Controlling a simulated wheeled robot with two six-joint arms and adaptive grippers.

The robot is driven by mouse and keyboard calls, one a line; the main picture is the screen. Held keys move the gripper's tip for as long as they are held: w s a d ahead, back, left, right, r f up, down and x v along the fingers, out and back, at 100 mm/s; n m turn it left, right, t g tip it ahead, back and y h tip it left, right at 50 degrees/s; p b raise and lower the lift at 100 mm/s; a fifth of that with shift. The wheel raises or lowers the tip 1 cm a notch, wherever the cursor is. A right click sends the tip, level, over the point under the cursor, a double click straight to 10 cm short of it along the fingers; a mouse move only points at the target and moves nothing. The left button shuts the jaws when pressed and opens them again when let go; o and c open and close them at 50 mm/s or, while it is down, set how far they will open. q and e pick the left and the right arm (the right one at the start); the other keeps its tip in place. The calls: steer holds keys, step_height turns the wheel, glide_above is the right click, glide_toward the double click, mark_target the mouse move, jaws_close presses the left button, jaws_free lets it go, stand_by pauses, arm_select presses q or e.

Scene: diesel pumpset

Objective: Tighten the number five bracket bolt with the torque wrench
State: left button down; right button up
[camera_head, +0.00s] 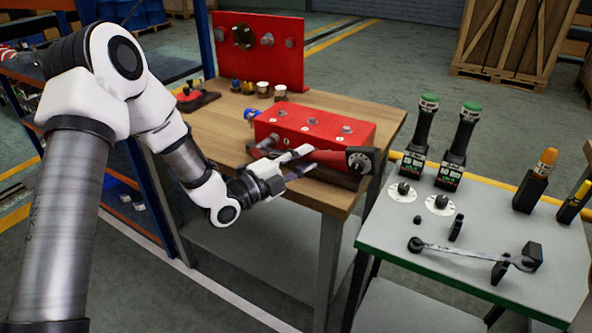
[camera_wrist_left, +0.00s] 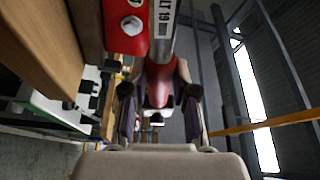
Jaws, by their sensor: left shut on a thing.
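My left gripper (camera_head: 304,160) comes in from the left, at the near side of the red block (camera_head: 300,132) on the wooden bench. Its fingers are shut on a red-handled tool (camera_head: 328,157), which looks like the torque wrench. Several silver bolts (camera_head: 346,129) sit on the block's top; I cannot tell which is number five. My right gripper is not in view.
A red upright panel (camera_head: 258,45) stands at the back of the bench. The grey table (camera_head: 385,240) at the right holds two black, green-topped tools (camera_head: 461,140) and a silver spanner (camera_head: 470,253) on stands. A blue shelf frame stands at the left.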

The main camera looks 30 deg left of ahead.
arm_select(q)
steer(key=a+r+n+t, duration=0.1)
steer(key=a+r+n, duration=0.1)
steer(key=r+n, duration=0.1)
steer(key=w+a+r+n+t+y, duration=0.1)
steer(key=a+r+n, duration=0.1)
steer(key=n, duration=0.2)
steer(key=a+r+n+t+y, duration=0.1)
steer(key=a+r+n+t, duration=0.1)
steer(key=r+n, duration=0.1)
steer(key=shift+w+a+r+n, duration=0.25)
steer(key=shift+a+r+n, duration=0.1)
steer(key=shift+n, duration=0.15)
steer(key=shift+s, duration=0.1)
stand_by(0.3)
steer(key=shift+w, duration=0.3)
stand_by(0.4)
steer(key=shift+w+d+b, duration=0.1)
steer(key=shift+w+b, duration=0.15)
steer(key=shift+b, duration=0.05)
steer(key=shift+r, duration=0.1)
